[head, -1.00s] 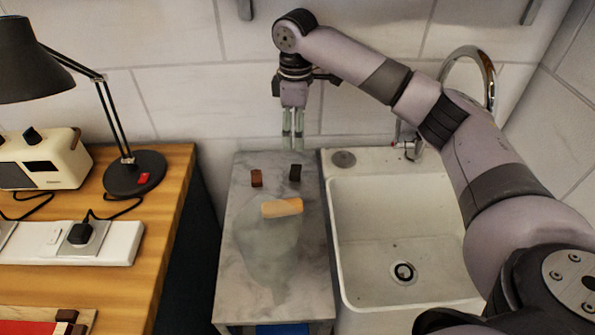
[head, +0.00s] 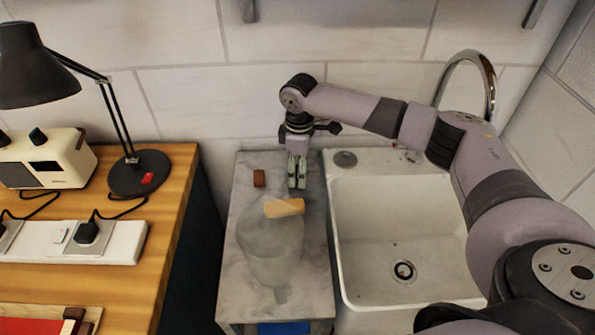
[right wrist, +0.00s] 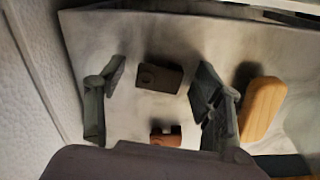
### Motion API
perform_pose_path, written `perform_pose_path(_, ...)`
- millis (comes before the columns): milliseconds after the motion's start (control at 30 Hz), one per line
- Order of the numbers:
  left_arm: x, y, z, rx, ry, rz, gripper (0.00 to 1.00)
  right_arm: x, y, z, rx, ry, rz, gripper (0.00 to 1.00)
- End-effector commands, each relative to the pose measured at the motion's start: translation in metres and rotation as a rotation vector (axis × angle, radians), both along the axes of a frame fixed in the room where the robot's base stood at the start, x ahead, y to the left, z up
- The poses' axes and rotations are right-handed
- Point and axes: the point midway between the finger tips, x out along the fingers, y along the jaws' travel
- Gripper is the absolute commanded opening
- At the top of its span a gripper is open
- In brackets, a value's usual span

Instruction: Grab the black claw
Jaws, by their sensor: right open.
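The black claw (right wrist: 160,77) is a small dark block on the grey marble top (head: 240,283). In the right wrist view it lies between the two spread fingers, apart from both. In the head view it is hidden behind my right gripper (head: 297,183), which points straight down over its spot. My right gripper is open and empty. Whether its fingertips touch the marble top, I cannot tell. My left gripper is not in view.
A reddish-brown notched block (head: 259,178) lies just left of the gripper. A light wooden piece (head: 284,208) lies in front, by a see-through glass vessel (head: 272,250). A white sink (head: 400,235) is on the right, a wooden desk with a black lamp (head: 138,172) on the left.

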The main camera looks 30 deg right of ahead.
Motion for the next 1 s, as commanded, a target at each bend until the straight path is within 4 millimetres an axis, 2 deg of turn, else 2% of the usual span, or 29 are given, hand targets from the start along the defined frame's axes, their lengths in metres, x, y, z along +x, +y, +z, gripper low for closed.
perform_pose_path(133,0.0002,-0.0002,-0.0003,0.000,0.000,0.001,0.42,0.0001,0.0001,0.0000,0.000,0.000,0.000,0.60)
perform_pose_path(833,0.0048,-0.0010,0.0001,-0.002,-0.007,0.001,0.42,0.0001,0.0002,0.0005,0.001,0.001,0.000,0.14)
perform_pose_path(1000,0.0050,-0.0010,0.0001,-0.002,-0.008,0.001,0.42,0.0001,0.0002,0.0006,0.000,0.000,0.000,0.12)
